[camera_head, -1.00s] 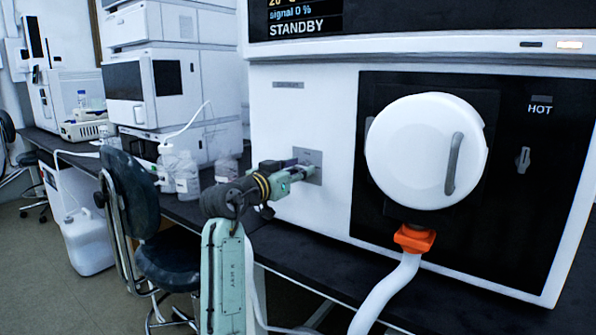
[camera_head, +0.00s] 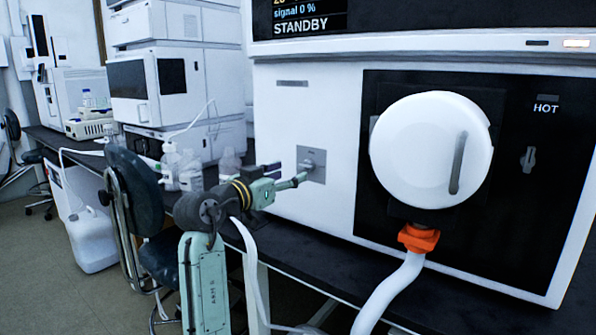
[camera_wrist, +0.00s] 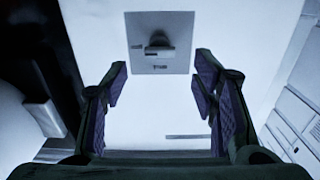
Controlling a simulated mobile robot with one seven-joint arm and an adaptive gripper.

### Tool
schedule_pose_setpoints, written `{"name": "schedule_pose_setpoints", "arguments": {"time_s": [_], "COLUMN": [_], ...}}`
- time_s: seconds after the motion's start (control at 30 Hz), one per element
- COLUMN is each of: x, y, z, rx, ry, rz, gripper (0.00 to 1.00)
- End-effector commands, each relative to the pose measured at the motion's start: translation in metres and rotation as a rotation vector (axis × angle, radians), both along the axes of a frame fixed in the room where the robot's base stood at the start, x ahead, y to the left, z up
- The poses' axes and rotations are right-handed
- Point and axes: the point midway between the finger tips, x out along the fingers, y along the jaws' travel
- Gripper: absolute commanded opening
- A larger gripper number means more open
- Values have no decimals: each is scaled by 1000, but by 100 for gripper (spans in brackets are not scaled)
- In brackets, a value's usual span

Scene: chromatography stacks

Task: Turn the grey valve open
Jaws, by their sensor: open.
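The grey valve (camera_head: 309,163) is a small knob with a short handle on a square grey plate, on the white front panel of the instrument. In the wrist view the valve (camera_wrist: 158,43) sits near the top centre, ahead of the fingers and apart from them. My gripper (camera_head: 291,174) is in front of the plate, a little to its left and lower. In the wrist view my gripper (camera_wrist: 160,82) is open and empty, with purple pads on both sides. The valve's exact handle angle is hard to tell.
A round white door (camera_head: 425,150) with a grey handle is right of the valve. An orange fitting (camera_head: 418,238) with a white hose hangs below it. A small switch (camera_head: 528,158) sits under "HOT". Bottles (camera_head: 185,168) and a dark chair (camera_head: 135,190) are to the left.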

Motion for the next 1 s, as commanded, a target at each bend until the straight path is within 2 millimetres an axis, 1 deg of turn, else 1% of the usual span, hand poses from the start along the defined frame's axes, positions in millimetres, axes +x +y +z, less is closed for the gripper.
{"name": "schedule_pose_setpoints", "arguments": {"time_s": [0.03,0.1,0.2,0.3,0.47,0.77,0.87,0.97,1.0], "x": [-9,-20,-32,-41,-46,-46,-48,-59,-67], "y": [8,15,25,30,33,33,57,106,130], "z": [0,0,0,0,0,0,12,37,49], "rx": [-1,-1,-1,0,0,0,-26,-75,-96], "ry": [-2,-1,0,0,0,0,-47,-147,-199], "rz": [3,2,2,0,-1,-1,85,254,335], "gripper": [53,53,53,53,53,53,53,53,53]}}
